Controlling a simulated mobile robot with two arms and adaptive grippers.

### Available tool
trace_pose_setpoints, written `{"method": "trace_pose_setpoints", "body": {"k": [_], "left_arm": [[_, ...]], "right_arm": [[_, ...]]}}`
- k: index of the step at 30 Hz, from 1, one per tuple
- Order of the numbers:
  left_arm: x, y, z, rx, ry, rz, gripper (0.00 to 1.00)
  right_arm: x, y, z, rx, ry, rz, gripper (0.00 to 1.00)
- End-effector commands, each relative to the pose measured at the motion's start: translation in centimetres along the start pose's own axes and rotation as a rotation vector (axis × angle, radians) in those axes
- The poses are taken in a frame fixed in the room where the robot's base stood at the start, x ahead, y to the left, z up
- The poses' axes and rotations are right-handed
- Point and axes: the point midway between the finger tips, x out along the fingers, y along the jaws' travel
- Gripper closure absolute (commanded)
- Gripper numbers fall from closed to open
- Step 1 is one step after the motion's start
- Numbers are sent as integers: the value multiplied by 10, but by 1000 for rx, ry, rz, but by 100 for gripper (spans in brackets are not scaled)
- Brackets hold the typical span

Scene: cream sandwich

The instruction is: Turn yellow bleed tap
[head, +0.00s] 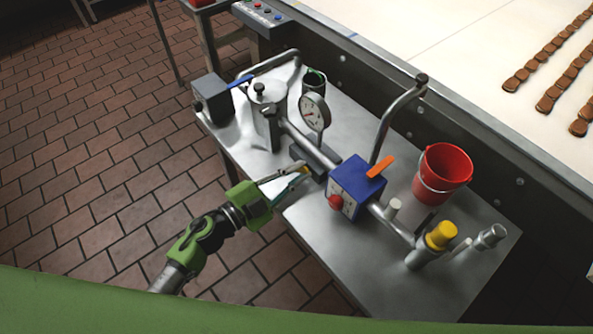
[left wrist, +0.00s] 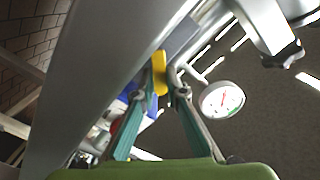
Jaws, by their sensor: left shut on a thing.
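The yellow bleed tap (head: 304,169) sits on the steel pipework beside the blue box, mostly covered by my fingers in the head view. In the left wrist view its yellow handle (left wrist: 159,72) stands between my fingertips. My left gripper (head: 297,171) reaches in from the left and is shut on the tap handle. Its two fingers also show in the left wrist view (left wrist: 163,97). My right gripper is in neither view.
A dial gauge (head: 314,112) stands just behind the tap. A blue box (head: 355,187) with a red knob and orange lever is to its right. A red bucket (head: 442,174) and a yellow-capped fitting (head: 441,235) stand further right on the steel table (head: 330,273).

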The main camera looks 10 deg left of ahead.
Motion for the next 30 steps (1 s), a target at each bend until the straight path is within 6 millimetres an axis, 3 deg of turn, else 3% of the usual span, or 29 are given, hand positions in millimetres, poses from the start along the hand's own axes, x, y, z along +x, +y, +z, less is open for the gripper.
{"method": "trace_pose_setpoints", "body": {"k": [14, 15, 16, 26, 30], "left_arm": [[0, 1, 0, 14, 0, 1, 100], [0, 1, 0, 14, 0, 1, 78], [0, 1, 0, 14, 0, 1, 71], [-1, 1, 0, 13, 0, 1, 71], [-11, 2, 1, 13, -2, 3, 71]], "right_arm": [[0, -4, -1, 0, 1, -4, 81], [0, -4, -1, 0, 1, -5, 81], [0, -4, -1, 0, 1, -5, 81], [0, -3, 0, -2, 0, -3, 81], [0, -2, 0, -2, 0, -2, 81]]}}
